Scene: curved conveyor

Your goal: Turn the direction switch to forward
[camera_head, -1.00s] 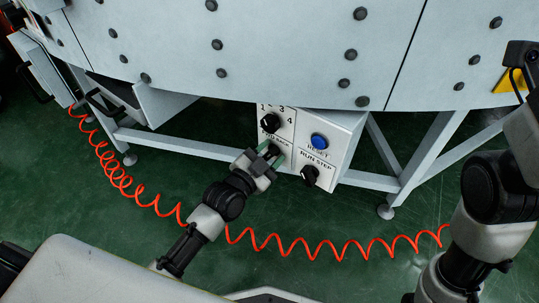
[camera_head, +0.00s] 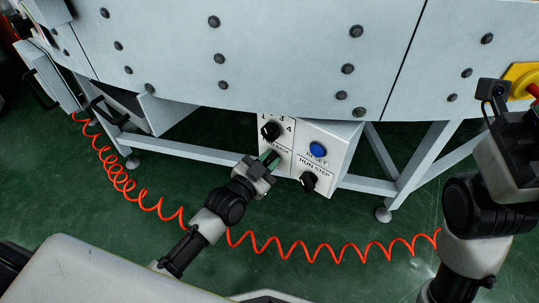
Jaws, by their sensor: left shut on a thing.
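The white control box (camera_head: 340,150) hangs under the conveyor housing. My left gripper (camera_head: 268,158) is at the lower left of its face, below the numbered knob, and is shut on the direction switch there. The gripper's fingers hide the switch, so its position cannot be read. The label above it is partly covered and too small to read. My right gripper (camera_head: 515,150) is at the right edge, away from the box, and its fingertips do not show clearly.
The box also carries a black numbered knob (camera_head: 270,130), a blue reset button (camera_head: 317,149) and a black run/step knob (camera_head: 309,181). A coiled red hose (camera_head: 285,248) runs across the green floor. A yellow plate (camera_head: 522,78) is at the upper right.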

